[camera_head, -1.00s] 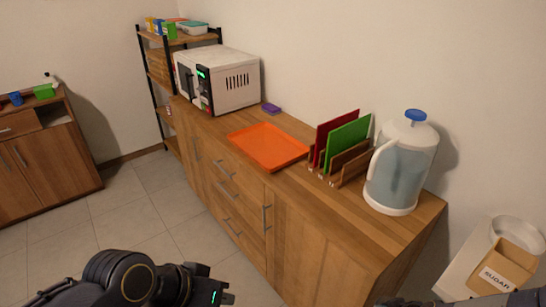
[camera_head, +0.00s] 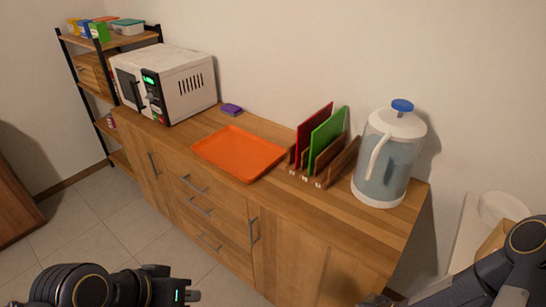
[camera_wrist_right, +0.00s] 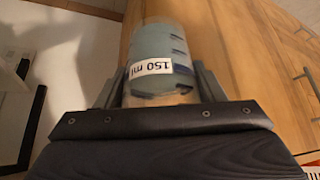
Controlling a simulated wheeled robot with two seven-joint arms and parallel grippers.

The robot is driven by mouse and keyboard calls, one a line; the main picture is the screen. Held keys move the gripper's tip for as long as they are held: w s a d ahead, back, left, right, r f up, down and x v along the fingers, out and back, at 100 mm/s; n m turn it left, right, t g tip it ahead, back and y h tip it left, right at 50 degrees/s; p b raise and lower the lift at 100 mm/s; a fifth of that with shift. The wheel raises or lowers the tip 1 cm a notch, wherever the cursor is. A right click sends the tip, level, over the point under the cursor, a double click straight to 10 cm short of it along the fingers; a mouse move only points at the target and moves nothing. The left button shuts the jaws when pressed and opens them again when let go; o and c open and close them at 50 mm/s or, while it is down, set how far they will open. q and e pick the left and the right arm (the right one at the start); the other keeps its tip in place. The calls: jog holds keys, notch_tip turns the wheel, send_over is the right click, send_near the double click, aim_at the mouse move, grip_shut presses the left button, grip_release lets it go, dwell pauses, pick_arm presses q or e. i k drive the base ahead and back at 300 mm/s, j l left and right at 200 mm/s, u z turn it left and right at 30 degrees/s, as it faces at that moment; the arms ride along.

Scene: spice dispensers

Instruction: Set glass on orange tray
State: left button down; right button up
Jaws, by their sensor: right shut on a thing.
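The orange tray (camera_head: 238,153) lies flat and empty on the wooden sideboard, between the microwave and the cutting boards. The glass (camera_wrist_right: 160,48) shows in the right wrist view, a clear bluish cup with a "150 ml" label and dark marks. My right gripper (camera_wrist_right: 158,82) is shut on it, one finger on each side. In the head view my right arm comes in at the lower right, and its gripper is mostly cut off by the bottom edge, in front of the sideboard. My left gripper (camera_head: 188,290) is at the bottom left, away from the tray; its jaw opening is unclear.
A rack of red and green boards (camera_head: 320,145) stands right of the tray, then a large water dispenser (camera_head: 388,160). A white microwave (camera_head: 165,82) and purple sponge (camera_head: 231,110) are to the left and behind. A cardboard box (camera_head: 492,240) is at far right.

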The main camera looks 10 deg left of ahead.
aim_at(238, 152)
jog(key=i+j+z, duration=0.1)
jog(key=j, duration=0.55)
jog(key=i+j, duration=0.15)
jog(key=j, duration=0.45)
jog(key=i+j+z, duration=0.15)
jog(key=j, duration=1.15)
jog(key=i+z, duration=0.05)
jog(key=i, duration=0.05)
